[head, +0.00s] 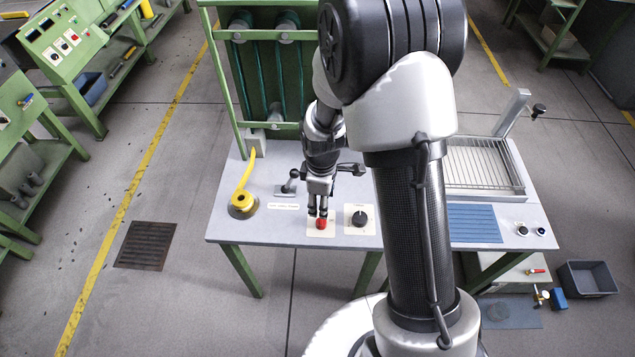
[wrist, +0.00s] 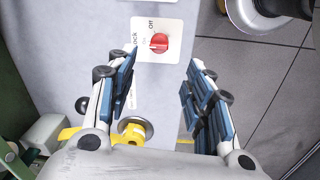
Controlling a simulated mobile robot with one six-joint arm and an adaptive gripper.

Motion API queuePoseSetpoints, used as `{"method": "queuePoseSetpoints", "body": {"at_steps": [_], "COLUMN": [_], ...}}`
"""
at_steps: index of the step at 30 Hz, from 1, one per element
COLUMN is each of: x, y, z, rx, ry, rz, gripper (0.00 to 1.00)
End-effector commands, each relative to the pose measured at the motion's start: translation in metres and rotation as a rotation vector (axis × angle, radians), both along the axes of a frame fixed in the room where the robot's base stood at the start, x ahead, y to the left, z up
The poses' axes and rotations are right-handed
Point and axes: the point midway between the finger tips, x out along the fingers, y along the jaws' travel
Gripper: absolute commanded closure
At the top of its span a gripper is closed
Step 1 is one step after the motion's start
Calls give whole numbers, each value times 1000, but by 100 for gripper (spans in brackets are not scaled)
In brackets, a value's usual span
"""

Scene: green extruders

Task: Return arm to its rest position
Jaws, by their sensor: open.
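My gripper (head: 318,213) hangs over the front part of the grey worktable (head: 275,228), with its fingers just above a red rotary knob (head: 321,224). In the wrist view, the gripper (wrist: 160,78) has its two blue-padded fingers spread apart with nothing between them. The red knob (wrist: 159,43) sits on a white plate marked "Off", beyond the fingertips and clear of them. My arm reaches forward and down from the base and hides part of the table.
A black knob (head: 359,218) sits right of the red one. A yellow strap reel (head: 242,203) stands at the table's left. A wire-rack tray (head: 484,166) is at the right. A green frame (head: 232,85) rises behind. Open floor (head: 190,290) lies left.

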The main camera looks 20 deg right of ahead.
Motion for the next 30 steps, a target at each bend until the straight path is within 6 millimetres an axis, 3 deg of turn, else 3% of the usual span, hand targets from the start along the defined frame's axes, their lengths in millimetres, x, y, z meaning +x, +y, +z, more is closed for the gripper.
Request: {"method": "queuePoseSetpoints", "body": {"at_steps": [7,10,14,20,24,30], "x": [0,0,-5,-38,-72,-130], "y": [0,0,-2,-4,-5,-5], "z": [2,18,65,153,202,253], "rx": [0,2,10,44,80,149], "ry": [-2,-19,-62,-146,-200,-272], "rz": [-3,-35,-138,-373,-536,-765], "gripper": [53,53,53,53,53,53]}}
